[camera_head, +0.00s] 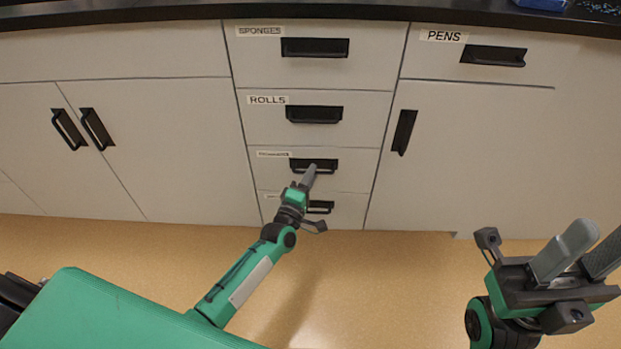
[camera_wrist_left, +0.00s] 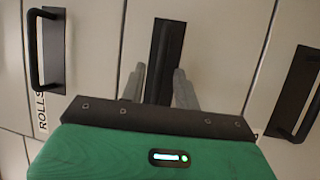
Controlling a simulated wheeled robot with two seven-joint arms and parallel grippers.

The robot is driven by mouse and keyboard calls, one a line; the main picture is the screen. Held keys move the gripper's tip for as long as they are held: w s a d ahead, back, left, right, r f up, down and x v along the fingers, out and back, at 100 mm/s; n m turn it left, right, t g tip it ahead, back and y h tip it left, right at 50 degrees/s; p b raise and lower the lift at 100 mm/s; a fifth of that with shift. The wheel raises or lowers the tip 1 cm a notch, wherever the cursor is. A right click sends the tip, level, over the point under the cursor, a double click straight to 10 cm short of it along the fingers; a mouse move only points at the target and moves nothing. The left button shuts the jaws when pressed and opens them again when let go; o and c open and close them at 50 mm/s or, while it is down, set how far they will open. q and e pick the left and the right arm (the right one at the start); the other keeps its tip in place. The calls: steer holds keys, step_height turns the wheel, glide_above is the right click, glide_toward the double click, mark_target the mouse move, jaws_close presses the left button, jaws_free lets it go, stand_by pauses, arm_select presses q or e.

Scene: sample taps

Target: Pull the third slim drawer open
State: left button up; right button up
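The third slim drawer (camera_head: 342,182) is in the middle stack, below the drawer marked ROLLS, and looks flush with the cabinet front. Its dark handle (camera_head: 327,166) also shows in the left wrist view (camera_wrist_left: 168,45). My left gripper (camera_head: 309,174) is at this handle. In the left wrist view its two grey fingers (camera_wrist_left: 160,80) stand apart, one on each side of the handle, with a gap between them. Contact with the handle cannot be told. My right gripper (camera_head: 585,252) is at the lower right, away from the cabinets, its fingers apart and empty.
The SPONGES drawer (camera_head: 270,72) and ROLLS drawer (camera_head: 262,122) are above, flush. A fourth drawer handle (camera_head: 320,207) lies just below, partly behind my left gripper. Cupboard doors (camera_head: 160,150) flank the stack. The tan floor (camera_head: 390,290) in front is clear.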

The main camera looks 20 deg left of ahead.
arm_select(q)
steer(key=shift+w, duration=0.1)
jaws_close()
